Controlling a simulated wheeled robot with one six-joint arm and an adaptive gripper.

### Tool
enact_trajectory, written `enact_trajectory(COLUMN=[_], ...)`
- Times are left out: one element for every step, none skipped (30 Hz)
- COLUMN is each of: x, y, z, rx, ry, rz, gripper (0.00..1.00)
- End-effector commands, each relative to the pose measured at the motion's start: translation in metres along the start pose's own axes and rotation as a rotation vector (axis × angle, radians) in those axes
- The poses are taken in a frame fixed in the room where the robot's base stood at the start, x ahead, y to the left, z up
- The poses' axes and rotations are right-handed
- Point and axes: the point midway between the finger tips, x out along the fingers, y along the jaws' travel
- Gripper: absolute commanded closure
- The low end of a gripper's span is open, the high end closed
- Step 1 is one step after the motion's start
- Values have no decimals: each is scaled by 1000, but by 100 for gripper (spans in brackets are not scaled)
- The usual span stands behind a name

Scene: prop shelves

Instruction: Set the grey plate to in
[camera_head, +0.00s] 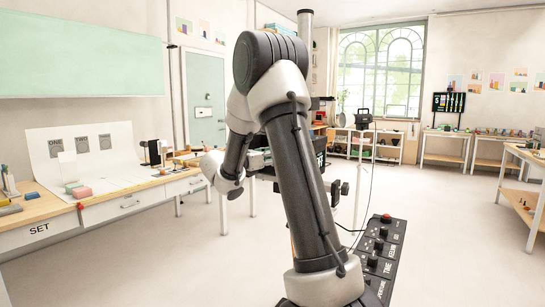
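I cannot single out the grey plate of the task for sure. Three small grey squares with lettering (81,144) are in a row on an upright white backdrop (40,135) at the left. The left one seems to read ONE; the others are too small to read surely. No "in" marking can be made out. My arm rises through the middle of the view and bends down to the left, its silver wrist near the bench's right end. My gripper's fingers cannot be made out, so its state does not show.
The wooden bench (40,208) at the left is marked SET and carries small blocks, including a pink one (82,192). A black panel (385,260) with knobs and a red button (386,218) is right of my arm. Open floor (450,220) lies at the right.

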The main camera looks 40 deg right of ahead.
Motion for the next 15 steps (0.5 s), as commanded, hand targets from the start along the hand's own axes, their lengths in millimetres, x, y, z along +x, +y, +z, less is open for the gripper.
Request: enact_trajectory(x=[-3,-6,-10,-15,-20,-29,-35,-43,-52,-59,-66,-75,-81,-87,-94], y=[1,1,1,2,2,2,1,2,1,2,1,1,1,1,0], z=[0,0,0,0,0,1,0,0,0,0,0,0,0,0,0], rx=[0,0,0,1,1,1,0,0,0,0,0,0,0,0,-1], ry=[0,0,0,1,0,-1,0,0,0,0,0,0,0,1,0], rz=[2,3,4,5,5,6,5,7,5,6,5,5,4,4,3], gripper=[70,70,70,70,70,70,70,70,70,70,70,70,70,70,70])
